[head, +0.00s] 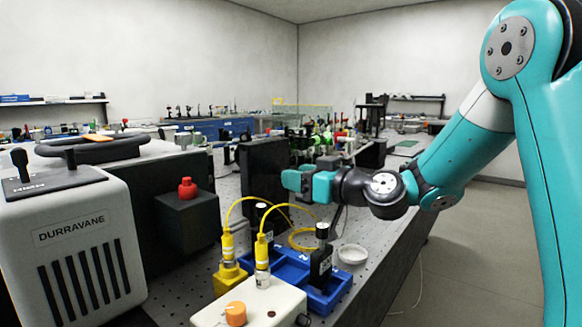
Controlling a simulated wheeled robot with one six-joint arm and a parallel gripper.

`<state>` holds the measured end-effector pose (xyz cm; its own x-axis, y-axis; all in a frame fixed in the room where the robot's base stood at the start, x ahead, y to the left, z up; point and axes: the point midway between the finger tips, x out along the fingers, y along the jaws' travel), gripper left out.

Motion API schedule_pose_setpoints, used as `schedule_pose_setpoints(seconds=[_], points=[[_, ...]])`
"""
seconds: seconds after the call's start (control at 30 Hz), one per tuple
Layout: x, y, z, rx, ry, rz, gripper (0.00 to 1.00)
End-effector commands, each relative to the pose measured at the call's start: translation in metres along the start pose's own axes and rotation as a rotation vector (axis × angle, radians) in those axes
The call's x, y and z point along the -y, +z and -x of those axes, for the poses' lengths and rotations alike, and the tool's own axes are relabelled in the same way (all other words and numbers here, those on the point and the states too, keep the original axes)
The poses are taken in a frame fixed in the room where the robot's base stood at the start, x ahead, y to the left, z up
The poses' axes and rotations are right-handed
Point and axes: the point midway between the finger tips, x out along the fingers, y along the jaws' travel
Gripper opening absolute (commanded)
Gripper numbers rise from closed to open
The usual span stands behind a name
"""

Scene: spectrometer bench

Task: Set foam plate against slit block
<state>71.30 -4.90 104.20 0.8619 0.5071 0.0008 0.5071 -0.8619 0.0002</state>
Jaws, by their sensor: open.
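My gripper (294,182) is at the end of the teal arm, which reaches in from the right. It hangs over the bench, above the yellow cables. Its jaws are open, seen from the side, and I make out nothing held between them. I cannot pick out the foam plate for certain. I cannot tell which of the dark blocks is the slit block. An upright black panel (262,165) stands just left of and behind my gripper, and the gripper overlaps its right edge in the picture.
A grey DURRAVANE unit (72,232) and a black box with a red knob (188,215) stand at left. A blue tray (326,300), yellow cables (238,203) and a white dish (352,254) lie below my gripper. Floor (480,240) is clear right of the bench.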

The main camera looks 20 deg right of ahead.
Motion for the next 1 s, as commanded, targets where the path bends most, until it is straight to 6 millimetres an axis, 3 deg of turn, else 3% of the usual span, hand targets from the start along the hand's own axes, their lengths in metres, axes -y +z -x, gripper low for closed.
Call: schedule_pose_setpoints(seconds=[0.2, 0.53, 0.73, 0.9, 1.0], points=[[0.000, -0.001, -0.022, 0.001, -0.001, -0.001, 0.47], [-0.001, 0.001, -0.025, 0.001, 0.001, -0.001, 0.47], [-0.001, 0.000, -0.025, 0.001, 0.001, -0.001, 0.01], [0.001, 0.001, -0.025, 0.001, 0.000, 0.000, 0.00], [0.015, 0.003, -0.025, -0.001, -0.004, 0.002, 0.00]])
